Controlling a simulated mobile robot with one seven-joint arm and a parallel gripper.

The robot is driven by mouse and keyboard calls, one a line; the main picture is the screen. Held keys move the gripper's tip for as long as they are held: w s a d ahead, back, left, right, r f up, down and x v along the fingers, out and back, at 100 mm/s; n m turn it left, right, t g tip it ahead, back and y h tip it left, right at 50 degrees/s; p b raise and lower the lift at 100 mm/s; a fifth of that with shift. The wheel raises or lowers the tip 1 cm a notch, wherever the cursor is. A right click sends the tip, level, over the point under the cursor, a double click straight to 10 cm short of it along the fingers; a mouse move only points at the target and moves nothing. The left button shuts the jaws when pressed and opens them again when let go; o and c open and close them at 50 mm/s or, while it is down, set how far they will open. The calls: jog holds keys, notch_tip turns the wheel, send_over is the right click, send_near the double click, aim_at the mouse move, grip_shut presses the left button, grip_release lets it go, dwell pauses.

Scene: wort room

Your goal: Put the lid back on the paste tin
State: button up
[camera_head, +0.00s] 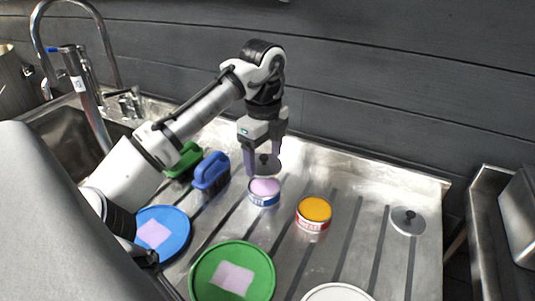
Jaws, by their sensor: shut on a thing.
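My gripper (264,158) is shut on a grey round lid (268,168) with a dark knob. It holds the lid a little above an open tin with a blue and white label (263,199) and pinkish-purple contents. The lid looks roughly level and apart from the tin, slightly towards its back. A second open tin, with a red and white label (312,225) and orange-yellow contents, stands to the right. A second grey lid with a dark knob (408,221) lies on the metal surface at the right. The label lettering is too small to read surely.
A blue-handled brush (211,172) and a green one (184,160) stand left of the tins. A blue disc (174,222), a green disc (262,262) and a white disc (337,293) lie in front. The ribbed metal drainer (366,222) is clear between the red-labelled tin and second lid.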

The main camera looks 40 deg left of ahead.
notch_tip(320, 180, down, 3)
jog(key=b, duration=0.3)
jog(key=shift+f, duration=0.2)
jog(key=shift+f+b, duration=0.3)
jog(key=shift+f, duration=0.7)
jog(key=shift+r+p, duration=0.1)
jog(key=shift+p, duration=0.65)
jog(key=shift+f+p, duration=0.2)
jog(key=shift+p, duration=0.45)
dwell(1.4)
jog(key=o, duration=1)
jog(key=shift+o, duration=0.5)
